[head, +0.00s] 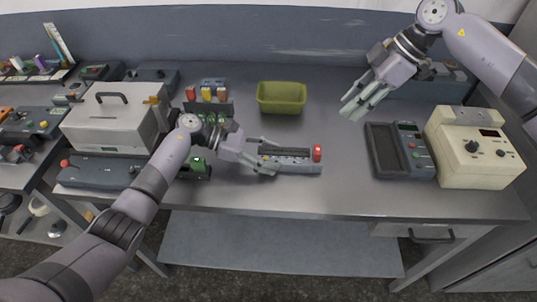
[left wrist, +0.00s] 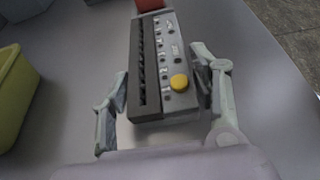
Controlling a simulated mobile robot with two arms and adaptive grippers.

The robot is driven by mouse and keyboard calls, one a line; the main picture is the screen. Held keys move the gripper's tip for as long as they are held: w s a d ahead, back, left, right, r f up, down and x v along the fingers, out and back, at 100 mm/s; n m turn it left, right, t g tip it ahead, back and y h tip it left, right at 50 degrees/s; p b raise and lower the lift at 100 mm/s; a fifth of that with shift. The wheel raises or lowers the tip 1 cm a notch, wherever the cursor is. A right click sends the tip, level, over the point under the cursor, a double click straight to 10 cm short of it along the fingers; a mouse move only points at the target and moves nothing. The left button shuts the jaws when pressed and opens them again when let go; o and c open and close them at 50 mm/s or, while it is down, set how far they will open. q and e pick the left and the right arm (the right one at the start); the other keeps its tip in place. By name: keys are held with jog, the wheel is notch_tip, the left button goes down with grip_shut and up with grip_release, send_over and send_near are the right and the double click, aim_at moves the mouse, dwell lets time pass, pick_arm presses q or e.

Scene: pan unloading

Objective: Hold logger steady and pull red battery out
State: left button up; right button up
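The logger (head: 292,165) is a long grey unit lying on the bench, with a slot and a row of small buttons. The red battery (head: 317,152) stands at its right end. It also shows at the top of the left wrist view (left wrist: 147,5), cut off by the frame. My left gripper (head: 268,157) has its fingers on either side of the logger's left end, by a yellow button (left wrist: 180,81). The fingers lie very close to both sides; I cannot tell whether they press on it. My right gripper (head: 363,104) is raised above the bench, open and empty.
An olive bin (head: 282,97) stands behind the logger. Batteries in a rack (head: 207,95) and a white case (head: 113,117) are at left. A dark tray unit (head: 399,150) and a cream box (head: 474,150) are at right. The bench between logger and tray unit is clear.

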pick_arm(q)
jog(key=c, duration=1)
jog(key=shift+c, duration=0.2)
jog(key=o, duration=1.5)
jog(key=shift+a, duration=0.1)
